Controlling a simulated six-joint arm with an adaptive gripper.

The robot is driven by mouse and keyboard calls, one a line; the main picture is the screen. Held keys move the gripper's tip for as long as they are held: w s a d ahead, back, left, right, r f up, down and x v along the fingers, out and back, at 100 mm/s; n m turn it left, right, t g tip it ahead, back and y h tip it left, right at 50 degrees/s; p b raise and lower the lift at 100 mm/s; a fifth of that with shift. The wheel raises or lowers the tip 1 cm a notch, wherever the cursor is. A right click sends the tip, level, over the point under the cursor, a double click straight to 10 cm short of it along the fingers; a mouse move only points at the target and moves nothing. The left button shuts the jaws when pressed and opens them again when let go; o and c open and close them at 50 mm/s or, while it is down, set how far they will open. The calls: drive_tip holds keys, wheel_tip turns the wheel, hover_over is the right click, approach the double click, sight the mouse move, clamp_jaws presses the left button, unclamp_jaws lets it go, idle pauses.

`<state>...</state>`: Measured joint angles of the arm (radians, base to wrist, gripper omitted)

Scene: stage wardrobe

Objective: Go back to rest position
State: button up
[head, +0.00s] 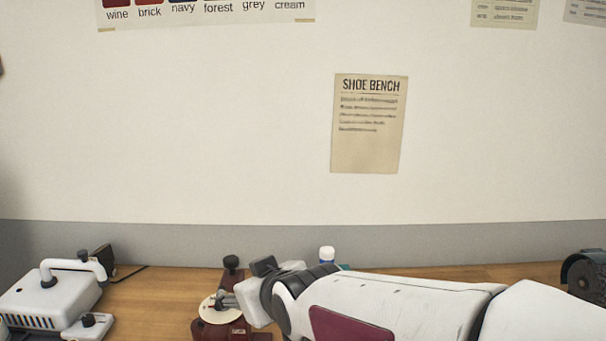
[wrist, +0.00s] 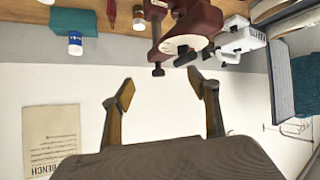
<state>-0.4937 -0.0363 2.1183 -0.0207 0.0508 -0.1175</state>
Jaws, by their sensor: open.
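My gripper (wrist: 161,90) shows in the wrist view with its two brown fingers spread apart and nothing between them. The wrist view is upside down, with the table at the top and the wall behind the fingers. In the head view my white arm reaches in from the right along the bottom, and its fingers cannot be made out. A dark red device (head: 233,328) with a cream disc stands near the arm's far end. It also shows in the wrist view (wrist: 202,18), just above the fingertips in the picture, with no clear contact.
A white machine (head: 48,296) stands at the left of the wooden table (head: 150,300). A small white bottle (head: 327,257) stands behind my arm, beside a teal block (wrist: 88,22). A dark round object (head: 588,272) is at the right. A shoe bench notice (head: 368,150) hangs on the wall.

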drive_tip(key=s+d+f+m+g+h, duration=0.2)
drive_tip(key=s+d+f+m, duration=0.1)
drive_tip(key=s+d, duration=1)
drive_tip(key=s+d+f+m+g+h, duration=0.2)
drive_tip(key=s+d+f+m+h, duration=0.1)
drive_tip(key=s+d, duration=1)
drive_tip(key=shift+s+d+f+m+g, duration=0.25)
drive_tip(key=shift+s+d+m+g, duration=0.05)
drive_tip(key=shift+s+m, duration=0.3)
